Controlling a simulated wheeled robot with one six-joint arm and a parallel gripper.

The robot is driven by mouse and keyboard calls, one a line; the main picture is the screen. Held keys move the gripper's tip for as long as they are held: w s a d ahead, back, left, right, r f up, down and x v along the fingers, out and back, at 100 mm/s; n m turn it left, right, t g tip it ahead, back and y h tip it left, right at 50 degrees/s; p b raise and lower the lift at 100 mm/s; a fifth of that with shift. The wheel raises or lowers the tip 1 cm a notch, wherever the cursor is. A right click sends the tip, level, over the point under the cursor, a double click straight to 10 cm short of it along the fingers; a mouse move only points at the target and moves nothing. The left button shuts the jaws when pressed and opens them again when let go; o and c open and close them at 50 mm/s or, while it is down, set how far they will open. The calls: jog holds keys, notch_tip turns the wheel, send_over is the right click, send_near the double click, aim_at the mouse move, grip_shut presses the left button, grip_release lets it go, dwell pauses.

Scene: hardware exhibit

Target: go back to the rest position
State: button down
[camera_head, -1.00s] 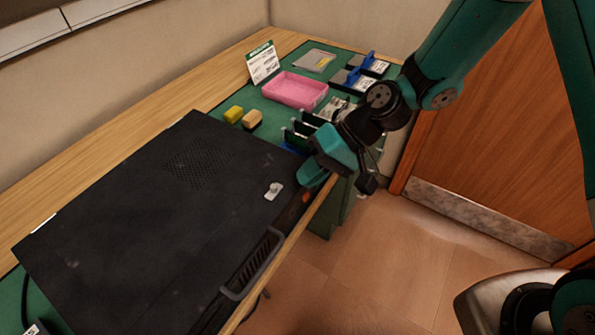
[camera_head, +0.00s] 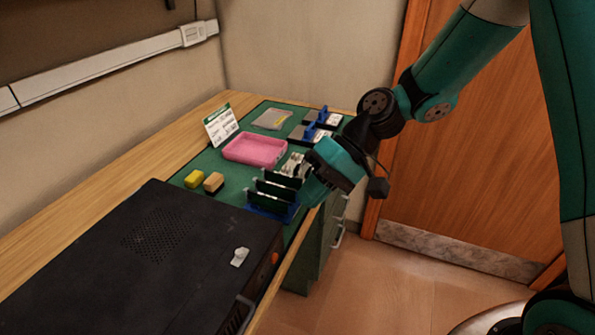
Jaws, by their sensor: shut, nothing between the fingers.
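My gripper (camera_head: 312,188) is at the right front edge of the wooden bench, beside a blue rack (camera_head: 268,207) with several upright dark boards. Its teal fingers point down and left and look shut, with nothing seen between them. My gripper's body hides part of the bench edge and some small parts behind it. I cannot tell whether the fingertips touch the rack.
A large black case (camera_head: 130,262) fills the near left of the bench. A pink tray (camera_head: 238,151), a sign (camera_head: 221,126), yellow (camera_head: 194,178) and tan (camera_head: 214,183) blocks stand on the green mat. Blue-and-grey parts (camera_head: 322,119) lie behind. Open floor (camera_head: 350,280) is at right.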

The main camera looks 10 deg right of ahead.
jog(key=s+d+r+n+t+h, duration=0.1)
jog(key=s+r+n+h, duration=0.1)
jog(key=s+r, duration=0.3)
jog(key=s+d+r+n+t+h, duration=0.1)
jog(key=s+r, duration=0.4)
jog(key=s, duration=0.6)
jog(key=shift+d+r+n+h, duration=0.3)
jog(key=shift+n+h, duration=0.2)
jog(key=shift+h, duration=0.4)
jog(key=shift+s+a+r, duration=0.1)
